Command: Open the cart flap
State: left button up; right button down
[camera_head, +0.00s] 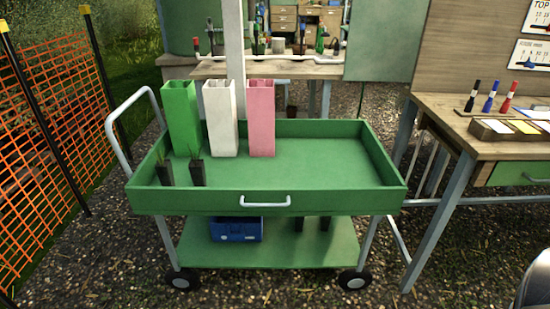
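The green cart (340,165) stands in front of me on gravel. Its front flap (180,203) is upright and looks closed, flush with the tray's front edge. A white bar handle (265,204) sits at the middle of the flap. No gripper shows in this view, and nothing is touching the flap or its handle.
Green (182,120), white (222,120) and pink (262,120) tubes stand in the tray, with two small black pots (197,173) near the flap. A blue crate (235,230) is on the lower shelf. A wooden desk (480,145) stands right; an orange fence (60,105) left.

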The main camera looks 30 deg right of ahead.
aim_at(391, 198)
jog(key=z, duration=2.75)
jog(key=i, duration=1.05)
jog(key=u, duration=2.8)
jog(key=i, duration=0.5)
jog(key=z, duration=0.05)
